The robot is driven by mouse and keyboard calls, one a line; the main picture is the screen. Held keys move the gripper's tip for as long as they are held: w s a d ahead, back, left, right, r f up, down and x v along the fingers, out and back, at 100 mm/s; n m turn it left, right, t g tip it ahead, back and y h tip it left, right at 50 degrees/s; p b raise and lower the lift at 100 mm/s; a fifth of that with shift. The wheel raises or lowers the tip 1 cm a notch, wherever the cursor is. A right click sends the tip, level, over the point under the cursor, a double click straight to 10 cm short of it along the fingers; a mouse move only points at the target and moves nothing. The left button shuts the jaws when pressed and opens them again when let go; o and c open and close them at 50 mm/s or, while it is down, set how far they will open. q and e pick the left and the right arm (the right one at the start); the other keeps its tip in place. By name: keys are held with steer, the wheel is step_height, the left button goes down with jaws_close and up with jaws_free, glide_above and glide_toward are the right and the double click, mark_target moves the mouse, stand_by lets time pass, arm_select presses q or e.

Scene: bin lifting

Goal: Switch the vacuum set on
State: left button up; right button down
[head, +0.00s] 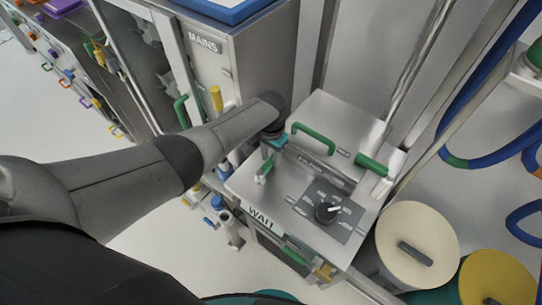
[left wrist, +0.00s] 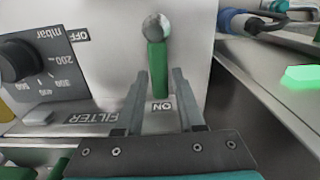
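The vacuum set is a grey metal box (head: 300,232) with a black dial (head: 327,212) on its sloping panel. In the left wrist view its green lever (left wrist: 158,75) hangs from a round metal pivot (left wrist: 157,28), its free end pointing at the ON label (left wrist: 161,107). The OFF label (left wrist: 77,36) is to the left of the pivot. The dial (left wrist: 18,62) and FILTER label (left wrist: 90,118) also show there. My left gripper (left wrist: 160,74) is open, one finger on each side of the lever, with visible gaps. In the head view this gripper (head: 267,158) is at the box's left side. My right gripper is not in view.
A MAINS cabinet (head: 245,60) stands behind my left arm. Round cream (head: 425,235) and yellow (head: 498,283) lids are at the lower right.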

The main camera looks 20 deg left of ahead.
mark_target(271, 160)
arm_select(q)
steer(key=shift+o, duration=1.3)
step_height(271, 160, up, 15)
steer(key=p, duration=0.3)
steer(key=shift+r, duration=0.15)
